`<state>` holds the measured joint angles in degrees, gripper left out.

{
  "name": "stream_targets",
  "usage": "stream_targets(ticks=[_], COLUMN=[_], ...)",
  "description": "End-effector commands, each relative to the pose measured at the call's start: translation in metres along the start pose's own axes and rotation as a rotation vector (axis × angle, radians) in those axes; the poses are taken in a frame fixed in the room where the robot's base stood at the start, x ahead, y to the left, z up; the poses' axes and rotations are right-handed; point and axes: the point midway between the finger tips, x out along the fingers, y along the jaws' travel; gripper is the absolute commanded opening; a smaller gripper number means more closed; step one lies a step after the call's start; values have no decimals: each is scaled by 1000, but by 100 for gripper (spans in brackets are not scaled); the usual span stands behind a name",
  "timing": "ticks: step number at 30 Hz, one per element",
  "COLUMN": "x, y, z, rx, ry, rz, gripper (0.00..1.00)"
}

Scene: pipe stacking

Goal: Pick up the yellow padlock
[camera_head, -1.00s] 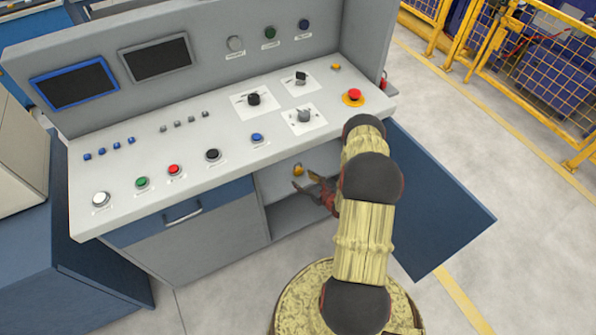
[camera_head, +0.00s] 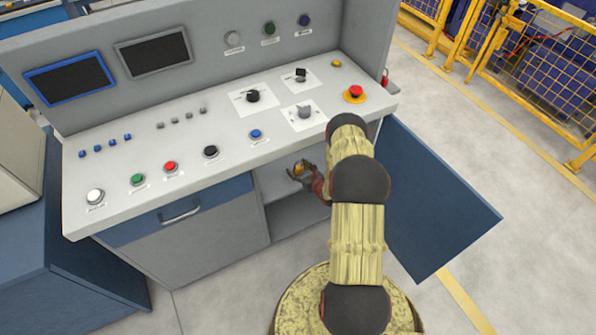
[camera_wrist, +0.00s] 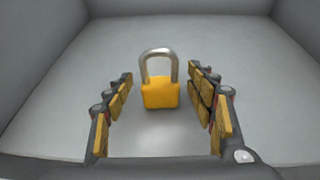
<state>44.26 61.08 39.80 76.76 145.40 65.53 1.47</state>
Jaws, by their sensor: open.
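The yellow padlock (camera_wrist: 160,93) with a silver shackle stands upright on a grey shelf surface (camera_wrist: 130,138) in the wrist view. My gripper (camera_wrist: 160,85) is open, with one finger on each side of the padlock and a visible gap on both sides. In the head view, my gripper (camera_head: 300,170) is inside the open cabinet (camera_head: 265,190) under the console, and a small bit of the yellow padlock (camera_head: 299,170) shows between its fingers. Most of the padlock is hidden there.
The cabinet's blue door (camera_head: 430,205) hangs open to the right of my arm. The control console (camera_head: 200,140) with buttons and knobs overhangs the cabinet. Grey walls (camera_wrist: 20,60) enclose the shelf space at the sides and back.

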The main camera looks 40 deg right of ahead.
Motion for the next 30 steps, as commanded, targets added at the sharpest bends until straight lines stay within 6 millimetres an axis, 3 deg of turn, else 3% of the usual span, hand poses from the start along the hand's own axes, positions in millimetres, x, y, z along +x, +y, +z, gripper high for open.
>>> stream_targets(ticks=[2, 27, 30], x=[0, -1, 0], y=[0, 0, 0], z=[1, 0, 1], rx=[0, 0, 0], ry=[0, 0, -1], rz=[0, 0, 0], gripper=[56, 8, 6])
